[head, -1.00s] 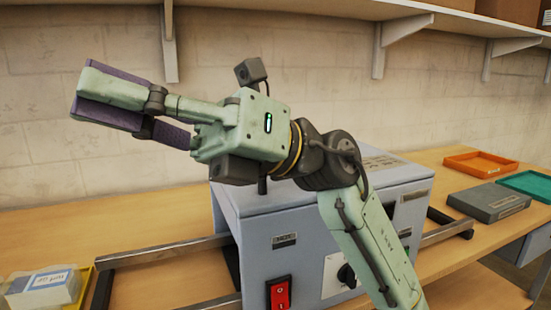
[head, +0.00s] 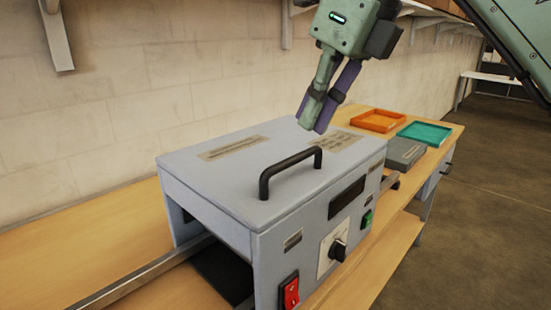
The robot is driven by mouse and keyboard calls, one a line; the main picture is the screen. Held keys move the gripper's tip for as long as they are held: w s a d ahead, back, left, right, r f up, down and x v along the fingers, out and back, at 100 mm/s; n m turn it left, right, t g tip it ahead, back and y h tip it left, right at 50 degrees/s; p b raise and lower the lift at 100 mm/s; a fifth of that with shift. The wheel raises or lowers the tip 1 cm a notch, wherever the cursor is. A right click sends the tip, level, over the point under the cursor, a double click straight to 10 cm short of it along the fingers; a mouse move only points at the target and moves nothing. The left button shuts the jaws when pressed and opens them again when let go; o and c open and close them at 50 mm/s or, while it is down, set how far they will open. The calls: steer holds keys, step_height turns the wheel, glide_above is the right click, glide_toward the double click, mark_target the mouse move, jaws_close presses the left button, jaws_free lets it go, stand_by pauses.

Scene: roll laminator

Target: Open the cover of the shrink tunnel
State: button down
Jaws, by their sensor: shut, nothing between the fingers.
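The shrink tunnel (head: 283,228) is a grey box on the wooden bench. Its flat cover (head: 225,172) lies closed on top. A black bar handle (head: 290,169) stands up from the cover near its front edge. My gripper (head: 312,122) is shut and empty, pointing down above the back right part of the cover, behind and above the handle and apart from it in the picture. The tunnel's open left end shows a dark inside (head: 222,270).
A metal rail (head: 135,280) runs out from the tunnel's left end. An orange tray (head: 379,120), a green tray (head: 425,133) and a grey box (head: 403,153) stand at the bench's right. A red switch (head: 291,291) and a dial (head: 336,249) sit on the front panel.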

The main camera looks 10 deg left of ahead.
mark_target(301, 187)
steer(key=shift+m+h, duration=0.5)
steer(key=shift+m, duration=0.1)
steer(key=x, duration=0.3)
steer(key=d+x, duration=0.1)
steer(key=x, duration=0.1)
steer(key=d+x, duration=0.1)
steer(key=x, duration=0.2)
steer(key=shift+w+f, duration=0.15)
steer(key=shift+f, duration=0.5)
steer(key=shift+a, duration=0.1)
step_height(301, 187, up, 7)
steer(key=w+a, duration=0.1)
steer(key=shift+a+r, duration=0.15)
steer(key=shift+a, duration=0.2)
steer(key=shift+w, duration=0.1)
